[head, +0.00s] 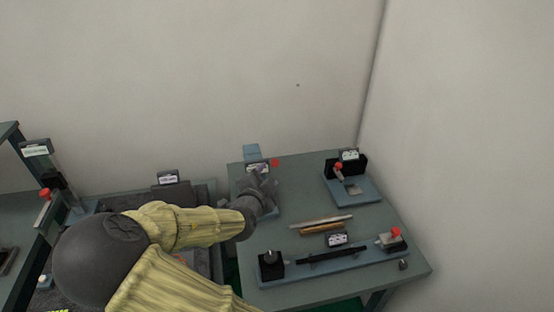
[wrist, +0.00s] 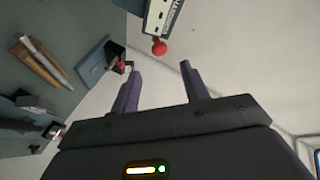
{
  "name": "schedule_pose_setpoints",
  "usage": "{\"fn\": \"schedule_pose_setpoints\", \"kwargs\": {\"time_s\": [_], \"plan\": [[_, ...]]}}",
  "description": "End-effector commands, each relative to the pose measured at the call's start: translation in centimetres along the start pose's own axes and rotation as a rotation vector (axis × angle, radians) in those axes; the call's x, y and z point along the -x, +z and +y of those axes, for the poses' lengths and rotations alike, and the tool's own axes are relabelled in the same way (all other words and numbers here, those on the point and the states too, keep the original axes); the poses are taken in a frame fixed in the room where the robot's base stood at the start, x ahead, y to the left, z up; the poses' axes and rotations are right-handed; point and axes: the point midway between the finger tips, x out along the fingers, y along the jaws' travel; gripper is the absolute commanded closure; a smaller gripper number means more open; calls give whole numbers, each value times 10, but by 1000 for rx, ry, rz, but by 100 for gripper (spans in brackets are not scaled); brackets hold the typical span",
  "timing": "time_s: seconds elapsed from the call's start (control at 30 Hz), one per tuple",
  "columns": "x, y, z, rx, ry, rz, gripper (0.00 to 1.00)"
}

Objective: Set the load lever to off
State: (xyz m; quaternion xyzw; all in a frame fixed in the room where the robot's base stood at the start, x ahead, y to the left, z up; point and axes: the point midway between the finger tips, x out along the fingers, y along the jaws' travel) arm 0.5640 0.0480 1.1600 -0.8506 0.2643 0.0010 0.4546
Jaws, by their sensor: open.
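My gripper (head: 262,176) is at the back left of the right-hand table, in front of a blue-grey fixture (head: 251,153) with a label plate. A red lever knob (head: 275,163) shows just beside the gripper. In the wrist view my gripper (wrist: 160,72) is open and empty. A red knob (wrist: 160,46) hangs on a pale labelled block (wrist: 161,15) just beyond the gap between the fingers, apart from them. I cannot read the label, so I cannot tell whether this is the load lever or which setting it has. My gripper hides part of the fixture.
Other red knobs are on the right back fixture (head: 338,168), the long front fixture (head: 396,232) and the left stand (head: 45,193). Brown rods (head: 322,228) lie mid-table (head: 296,180). Walls stand behind and to the right.

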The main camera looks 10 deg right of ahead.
Motion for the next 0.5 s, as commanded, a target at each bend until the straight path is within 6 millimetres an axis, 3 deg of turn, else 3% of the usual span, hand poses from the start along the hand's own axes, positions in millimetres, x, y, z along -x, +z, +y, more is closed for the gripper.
{"fn": "schedule_pose_setpoints", "kwargs": {"time_s": [0.5], "plan": [[-85, -2, -1, 2, 1, 2, 55]]}}
